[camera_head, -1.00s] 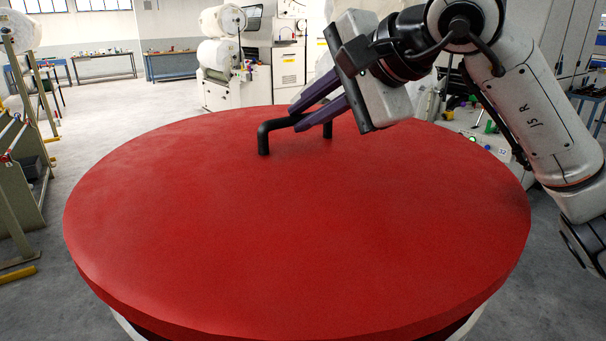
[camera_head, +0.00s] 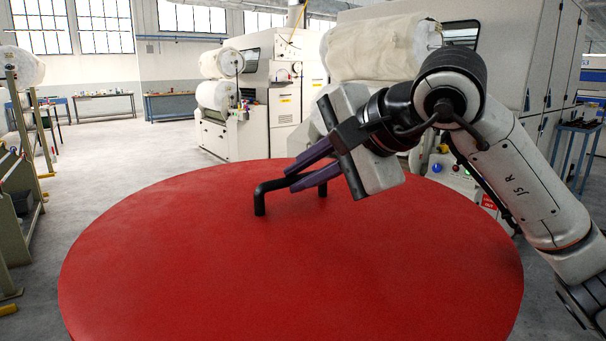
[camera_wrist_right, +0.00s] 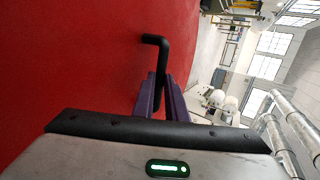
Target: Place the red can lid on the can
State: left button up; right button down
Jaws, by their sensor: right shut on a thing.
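The red can lid (camera_head: 200,250) is a large, flat, round disc that fills the lower middle of the head view. It also fills the left of the right wrist view (camera_wrist_right: 70,70). A black bar handle (camera_head: 260,202) stands up from it near its far side. My right gripper (camera_head: 291,179) is shut on this handle, with its purple fingers on either side of the bar, as the right wrist view also shows at the handle (camera_wrist_right: 158,48). The can is hidden below the lid and frame edge, so I cannot tell how the lid sits on it. My left gripper is out of view.
Pale machines with white rolls (camera_head: 217,95) stand behind the lid, with a larger roll (camera_head: 375,48) nearer the arm. A metal rack (camera_head: 22,150) stands at the left. Workbenches (camera_head: 183,106) line the back wall. Open grey floor (camera_head: 110,165) lies at left.

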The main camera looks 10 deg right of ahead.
jog(key=shift+f, duration=0.2)
jog(key=c, duration=1.8)
grip_release()
jog(key=shift+o, duration=0.2)
jog(key=shift+r+p, duration=0.35)
jog(key=shift+r, duration=0.15)
jog(key=shift+s+d+r, duration=0.1)
jog(key=shift+s+r, duration=0.1)
jog(key=shift+r, duration=0.15)
jog(key=v, duration=1.1)
jog(key=shift+s+b, duration=0.25)
jog(key=shift+b, duration=0.05)
jog(key=shift+d+f, duration=0.1)
jog(key=shift+d, duration=0.05)
